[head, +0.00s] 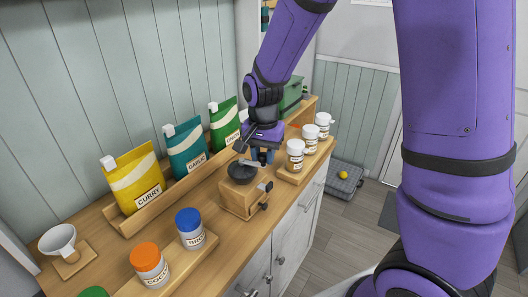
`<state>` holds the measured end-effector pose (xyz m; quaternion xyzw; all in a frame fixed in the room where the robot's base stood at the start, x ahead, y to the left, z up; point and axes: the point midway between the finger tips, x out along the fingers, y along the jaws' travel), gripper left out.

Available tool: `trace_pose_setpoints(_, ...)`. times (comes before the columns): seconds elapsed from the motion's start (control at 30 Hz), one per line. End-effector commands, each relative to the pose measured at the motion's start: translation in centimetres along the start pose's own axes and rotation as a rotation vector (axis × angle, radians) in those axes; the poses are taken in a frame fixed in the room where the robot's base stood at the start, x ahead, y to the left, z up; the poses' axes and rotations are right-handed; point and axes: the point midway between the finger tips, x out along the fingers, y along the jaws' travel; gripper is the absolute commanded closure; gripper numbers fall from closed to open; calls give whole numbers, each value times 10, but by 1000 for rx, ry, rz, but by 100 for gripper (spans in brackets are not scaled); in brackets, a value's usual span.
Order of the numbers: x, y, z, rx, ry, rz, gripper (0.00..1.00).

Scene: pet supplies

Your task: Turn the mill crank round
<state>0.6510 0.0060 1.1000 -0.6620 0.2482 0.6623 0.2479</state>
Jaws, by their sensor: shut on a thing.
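The mill (238,200) is a small wooden box with a dark round bowl (242,173) on top and a dark knob at its front. It stands on the wooden counter near the front edge. My gripper (262,157) is just above and behind the bowl, pointing down. It is shut on the mill crank, at its handle. The handle is mostly hidden by the fingers, and the crank arm is too small and dark to make out clearly.
Curry (138,182), garlic (187,148) and green (224,125) pouches stand in a wooden rack behind. An orange-lidded jar (150,266) and a blue-lidded jar (190,229) are at front left. White jars (295,156) stand close to the mill's right. A funnel (59,240) is far left.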

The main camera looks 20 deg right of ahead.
Motion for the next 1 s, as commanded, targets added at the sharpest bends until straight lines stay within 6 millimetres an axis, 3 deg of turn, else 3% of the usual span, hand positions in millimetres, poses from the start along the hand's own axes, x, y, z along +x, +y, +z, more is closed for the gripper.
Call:
trace_pose_setpoints(0.73,0,-1,6,88,0,-1,100)
trace_pose_setpoints(0.77,0,-1,6,88,0,-1,65)
trace_pose_setpoints(0.8,0,-1,6,88,0,-1,56)
trace_pose_setpoints(0.87,0,-1,6,88,0,-1,44)
trace_pose_setpoints(1.0,0,0,6,87,0,-1,44)
